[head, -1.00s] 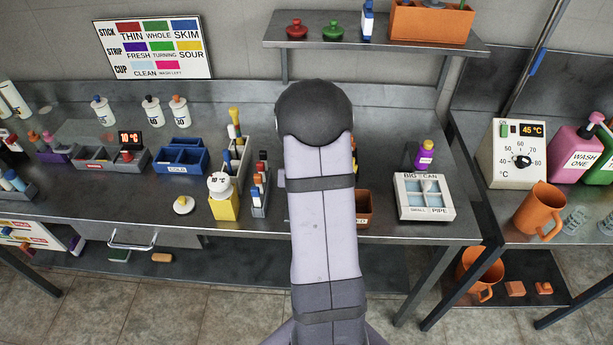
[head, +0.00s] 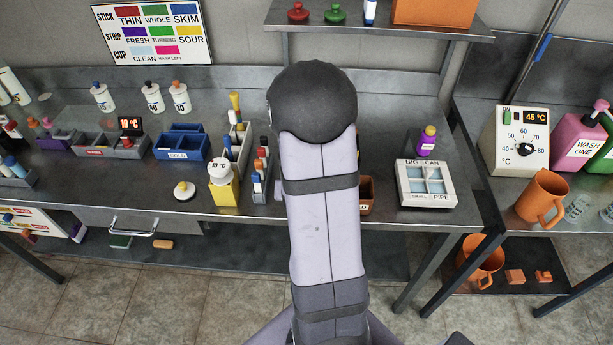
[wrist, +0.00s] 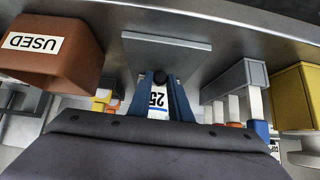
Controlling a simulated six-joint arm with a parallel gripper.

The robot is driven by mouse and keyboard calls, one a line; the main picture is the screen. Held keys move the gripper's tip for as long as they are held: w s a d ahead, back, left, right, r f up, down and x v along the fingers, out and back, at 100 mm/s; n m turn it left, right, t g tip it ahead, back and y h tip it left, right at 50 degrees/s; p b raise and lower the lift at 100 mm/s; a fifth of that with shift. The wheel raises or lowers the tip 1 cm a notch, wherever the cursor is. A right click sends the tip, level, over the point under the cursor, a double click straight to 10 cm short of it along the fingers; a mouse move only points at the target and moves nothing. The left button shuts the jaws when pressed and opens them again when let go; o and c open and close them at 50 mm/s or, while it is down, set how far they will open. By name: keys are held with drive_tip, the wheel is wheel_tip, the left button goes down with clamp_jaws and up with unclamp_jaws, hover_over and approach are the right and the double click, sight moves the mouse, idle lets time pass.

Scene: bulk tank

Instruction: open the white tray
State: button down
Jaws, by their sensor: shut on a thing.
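A white tray (head: 428,200) with several pale blue compartments stands on the bench right of my arm in the head view. Its label reads BIG CAN on the far side and PIPE on the near side. It is not seen in the wrist view. My gripper (wrist: 159,84) has blue fingers and is shut on a white piece marked 25 (wrist: 158,101), which reads upside down. A dark round knob shows between the fingertips. A flat grey plate (wrist: 165,52) lies just beyond the fingertips. In the head view my arm hides the gripper and what it holds.
A brown USED box (wrist: 55,62) is left of my gripper in the wrist view; a grey holder (wrist: 235,80) and yellow block (wrist: 296,98) are to the right. A purple bottle (head: 427,143) stands behind the tray.

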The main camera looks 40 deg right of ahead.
drive_tip(key=c, duration=1.6)
unclamp_jaws()
drive_tip(key=shift+r, duration=0.1)
drive_tip(key=p+v, duration=0.2)
drive_tip(key=p, duration=0.2)
drive_tip(key=shift+s+r+p, duration=0.1)
drive_tip(key=shift+r+p, duration=0.25)
drive_tip(key=p+v, duration=0.1)
drive_tip(key=p, duration=0.4)
drive_tip(key=shift+s+a+r+p, duration=0.15)
drive_tip(key=shift+a+r+p, duration=0.1)
drive_tip(key=shift+p, duration=0.1)
drive_tip(key=p+v, duration=0.1)
drive_tip(key=p, duration=0.2)
drive_tip(key=shift+s+a+r+p, duration=0.2)
drive_tip(key=shift+r+p, duration=0.05)
drive_tip(key=shift+p, duration=0.1)
drive_tip(key=shift+s+a+r+p, duration=0.3)
drive_tip(key=shift+s+a+p, duration=0.05)
drive_tip(key=shift+p, duration=0.35)
